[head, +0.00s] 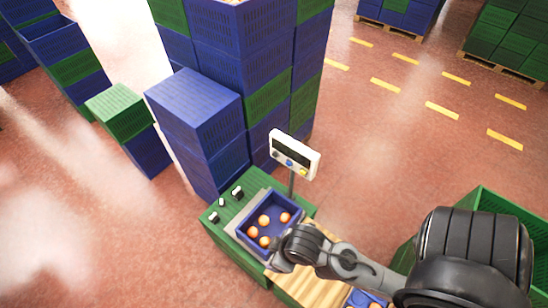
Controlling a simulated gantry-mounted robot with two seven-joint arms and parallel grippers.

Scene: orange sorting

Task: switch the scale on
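The scale's display head (294,154) is white and stands on a thin post behind the weighing platform. Its screen looks dark, and a blue button (289,163) sits below it between a dark one and a yellow one. A blue tray (249,229) with several oranges (264,221) rests on the scale platform. My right arm reaches in from the lower right. Its gripper (276,263) is at the tray's near right side, low and apart from the display head. Its fingers are too small and hidden to tell their state. My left gripper is out of view.
Small black-and-white objects (222,202) stand on the green crate top left of the scale. Tall stacks of blue and green crates (205,105) rise behind. A wooden surface (312,289) lies in front, and a green bin (505,205) stands at right.

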